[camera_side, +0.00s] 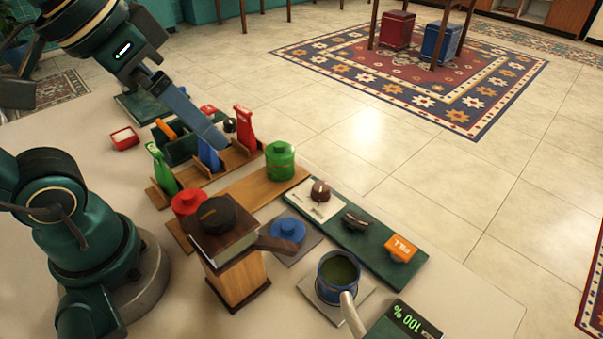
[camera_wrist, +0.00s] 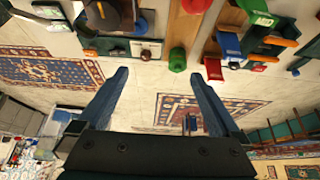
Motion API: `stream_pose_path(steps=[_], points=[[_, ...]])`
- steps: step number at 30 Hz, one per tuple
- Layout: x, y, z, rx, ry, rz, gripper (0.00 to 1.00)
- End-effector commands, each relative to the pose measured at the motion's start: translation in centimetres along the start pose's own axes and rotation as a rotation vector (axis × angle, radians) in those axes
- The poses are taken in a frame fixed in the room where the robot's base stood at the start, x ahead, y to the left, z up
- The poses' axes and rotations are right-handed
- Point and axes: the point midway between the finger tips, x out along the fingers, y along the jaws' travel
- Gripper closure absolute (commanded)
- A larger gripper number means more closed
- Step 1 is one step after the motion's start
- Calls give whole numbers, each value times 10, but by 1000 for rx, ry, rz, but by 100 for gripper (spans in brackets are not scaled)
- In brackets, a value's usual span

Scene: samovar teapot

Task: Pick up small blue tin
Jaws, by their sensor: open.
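The small blue tin (camera_side: 288,229) stands on a grey square mat in the side view, right of the wooden grinder, whose handle passes close to it. I cannot tell it for certain in the wrist view. My gripper (camera_side: 217,140) is up and to the left of the tin, over the wooden rack, with its fingers slanting down to the right. In the wrist view my gripper (camera_wrist: 159,75) has its two blue fingers spread wide with nothing between them. Only one finger shows clearly in the side view.
A green tin (camera_side: 280,163) and a red tin (camera_side: 188,203) stand on a wooden board. The grinder (camera_side: 240,278) is tall and close to the blue tin. A blue pot (camera_side: 327,279) with a pale handle and a green tray (camera_side: 360,240) lie to its right. The rack (camera_side: 225,163) holds upright clips.

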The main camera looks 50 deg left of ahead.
Motion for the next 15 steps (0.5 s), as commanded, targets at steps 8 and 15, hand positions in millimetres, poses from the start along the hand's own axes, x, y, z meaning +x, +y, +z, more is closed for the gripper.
stream_pose_path(steps=[8, 15], points=[[-7, 29, -35, 52, -117, 54, 0], [-1, 75, -67, 118, -251, 86, 0]])
